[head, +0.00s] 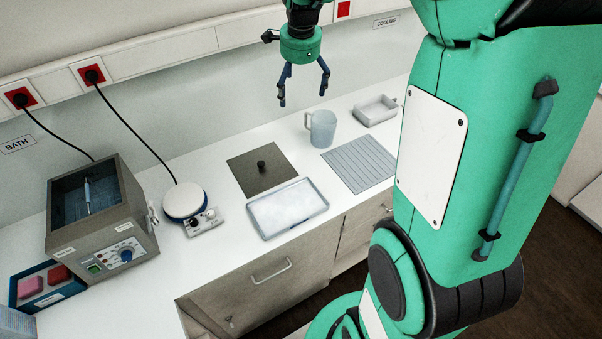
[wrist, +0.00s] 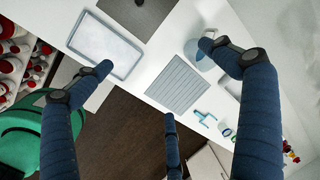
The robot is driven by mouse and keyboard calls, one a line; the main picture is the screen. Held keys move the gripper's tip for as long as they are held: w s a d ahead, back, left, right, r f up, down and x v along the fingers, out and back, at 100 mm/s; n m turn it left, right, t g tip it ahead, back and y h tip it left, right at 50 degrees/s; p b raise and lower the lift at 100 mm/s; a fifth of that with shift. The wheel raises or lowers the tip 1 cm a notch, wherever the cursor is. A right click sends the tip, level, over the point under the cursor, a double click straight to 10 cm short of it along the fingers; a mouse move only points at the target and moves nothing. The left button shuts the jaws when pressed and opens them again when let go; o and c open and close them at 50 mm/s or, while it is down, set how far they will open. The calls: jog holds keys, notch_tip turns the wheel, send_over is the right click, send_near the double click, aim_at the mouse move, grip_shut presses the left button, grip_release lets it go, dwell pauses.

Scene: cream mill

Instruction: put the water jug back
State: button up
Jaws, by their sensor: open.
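The water jug (head: 322,128), pale, translucent and with a handle, stands upright on the white counter near the back wall, just behind a grey ribbed mat (head: 358,162). In the wrist view the jug (wrist: 203,60) is partly hidden behind a finger at the upper right. My gripper (head: 302,97) is open and empty, pointing down in the air above and a little left of the jug. In the wrist view its blue fingers (wrist: 155,58) are spread wide, with nothing between them.
A white tray (head: 260,219) and a dark plate with a black knob (head: 262,166) lie left of the mat. A small white dish (head: 375,109) stands right of the jug. Further left are a round-topped hotplate (head: 184,201) and a grey water bath (head: 115,240).

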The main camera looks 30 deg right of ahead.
jog(key=s+a+r+n+t, duration=0.1)
jog(key=s+a+n, duration=0.5)
jog(key=s, duration=0.4)
jog(key=s+a+r+n+t, duration=0.1)
jog(key=s+a+n, duration=0.4)
jog(key=s, duration=0.6)
jog(key=s+a+r+n+t, duration=0.1)
jog(key=s+a+r+n, duration=0.2)
jog(key=s+a+n, duration=0.3)
jog(key=s+n, duration=0.2)
jog(key=s, duration=0.3)
jog(key=shift+a+y, duration=0.3)
jog(key=shift+a, duration=0.05)
jog(key=shift+f, duration=0.1)
notch_tip(320, 180, down, 4)
jog(key=b, duration=0.4)
jog(key=shift+f, duration=0.1)
